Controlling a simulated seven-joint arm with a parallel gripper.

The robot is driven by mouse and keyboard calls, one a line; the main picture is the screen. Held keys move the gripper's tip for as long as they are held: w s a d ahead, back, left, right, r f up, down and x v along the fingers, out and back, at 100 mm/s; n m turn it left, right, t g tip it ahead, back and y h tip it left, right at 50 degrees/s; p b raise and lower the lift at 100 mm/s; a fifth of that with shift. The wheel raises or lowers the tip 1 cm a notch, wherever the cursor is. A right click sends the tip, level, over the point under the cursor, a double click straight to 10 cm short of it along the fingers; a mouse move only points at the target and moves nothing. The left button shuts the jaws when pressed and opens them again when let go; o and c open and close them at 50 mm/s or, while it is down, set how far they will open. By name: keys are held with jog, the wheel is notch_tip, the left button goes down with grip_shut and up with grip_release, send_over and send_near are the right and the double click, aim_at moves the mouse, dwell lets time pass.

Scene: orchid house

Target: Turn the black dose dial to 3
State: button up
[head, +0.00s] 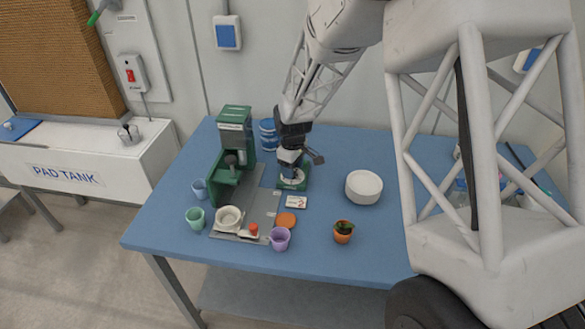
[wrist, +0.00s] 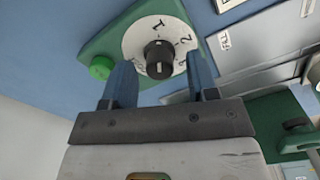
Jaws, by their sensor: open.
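The black dose dial (wrist: 160,60) sits on a round white face (wrist: 132,43) with a 1 and a 2 readable. Other marks are partly hidden, and I cannot tell surely which one the dial points to. The face is on a green base (wrist: 95,42), which also shows in the head view (head: 303,181). My gripper (wrist: 159,63) is open, with one blue finger on each side of the dial and a visible gap to it. In the head view my gripper (head: 291,160) is over the base and hides the dial.
A green button (wrist: 101,67) is beside the dial face. A green machine (head: 235,135) stands left of the base on the blue table (head: 340,270). A small card (head: 296,202) lies in front, and a white bowl stack (head: 364,187) stands to the right. Cups stand near the front left.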

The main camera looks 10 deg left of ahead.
jog(key=shift+f, duration=0.2)
jog(key=c, duration=0.9)
